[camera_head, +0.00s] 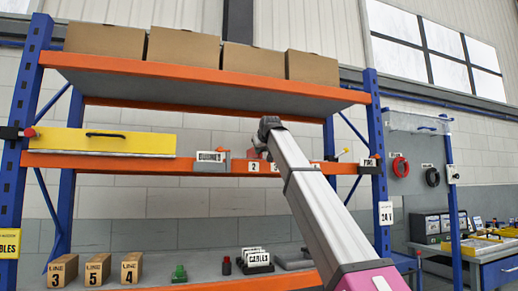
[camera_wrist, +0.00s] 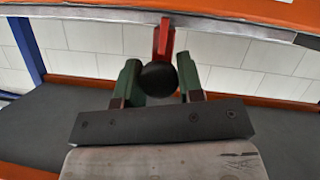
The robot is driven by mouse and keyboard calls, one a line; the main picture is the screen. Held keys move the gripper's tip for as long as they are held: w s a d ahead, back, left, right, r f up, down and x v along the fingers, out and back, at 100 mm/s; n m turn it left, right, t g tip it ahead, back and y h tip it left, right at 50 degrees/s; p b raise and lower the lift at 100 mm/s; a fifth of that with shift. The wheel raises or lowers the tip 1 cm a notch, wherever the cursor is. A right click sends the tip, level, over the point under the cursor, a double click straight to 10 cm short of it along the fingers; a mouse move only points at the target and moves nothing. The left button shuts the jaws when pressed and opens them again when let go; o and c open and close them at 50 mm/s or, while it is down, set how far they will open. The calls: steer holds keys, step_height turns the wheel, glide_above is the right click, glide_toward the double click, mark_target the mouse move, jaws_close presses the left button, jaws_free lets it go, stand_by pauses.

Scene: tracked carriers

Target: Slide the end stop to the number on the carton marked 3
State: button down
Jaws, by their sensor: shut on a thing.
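The end stop shows in the wrist view as a round black knob (camera_wrist: 158,80) with a red upright part (camera_wrist: 164,38) behind it. My gripper (camera_wrist: 159,64) has its green fingers shut on the knob, one on each side. In the head view my arm hides the gripper and most of the stop; a bit of red shows left of the arm at the middle orange beam. Number labels (camera_head: 253,168) run along that beam; a 2 is readable and my arm covers some others. The carton marked 3 (camera_head: 62,270) stands leftmost on the lower shelf.
Cartons marked 5 (camera_head: 97,270) and 4 (camera_head: 131,270) stand beside it. A yellow panel (camera_head: 60,141) lies left on the beam, and a labelled grey-and-red piece (camera_head: 212,158) sits left of the 2. Brown boxes (camera_head: 183,47) fill the top shelf.

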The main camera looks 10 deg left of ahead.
steer(key=w+d, duration=0.2)
steer(key=d, duration=0.1)
steer(key=w+d, duration=0.1)
steer(key=d, duration=0.1)
steer(key=c, duration=0.8)
jaws_free()
steer(key=shift+o, duration=0.2)
steer(key=v, duration=1)
steer(key=shift+s+d+r, duration=0.15)
steer(key=shift+s+d, duration=0.05)
steer(key=shift+s, duration=0.15)
